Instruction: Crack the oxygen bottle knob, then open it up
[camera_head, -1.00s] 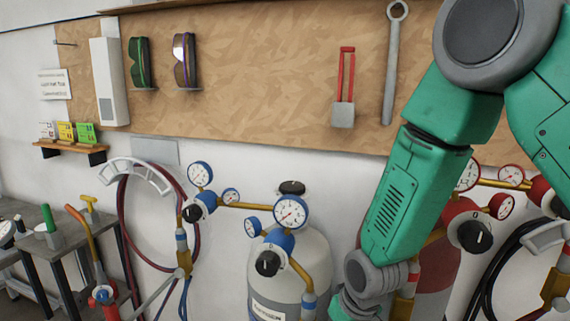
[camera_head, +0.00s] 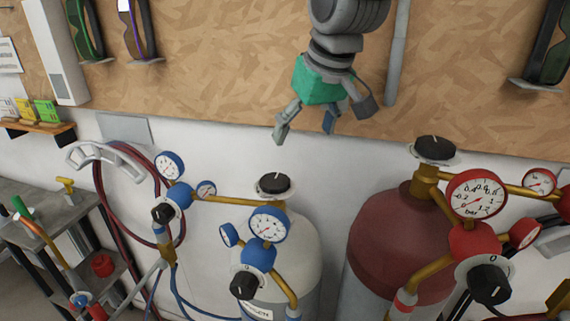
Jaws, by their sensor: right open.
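The oxygen bottle (camera_head: 300,245) is the white cylinder at the lower middle, its label partly cut off by the frame edge. A round black knob (camera_head: 274,184) tops its valve. Blue-rimmed gauges and a blue regulator (camera_head: 258,256) with a black front knob (camera_head: 244,285) stand in front of it. My right gripper (camera_head: 305,130) hangs from above with its fingers spread, pointing down. It is open and empty, above and slightly right of the oxygen top knob, apart from it. My left gripper is out of view.
A dark red bottle (camera_head: 395,245) with a black top knob (camera_head: 434,149) and red regulator (camera_head: 474,243) stands to the right. A coiled hose (camera_head: 103,190) hangs at left beside a grey workbench (camera_head: 35,240). A wooden board (camera_head: 220,60) covers the wall behind.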

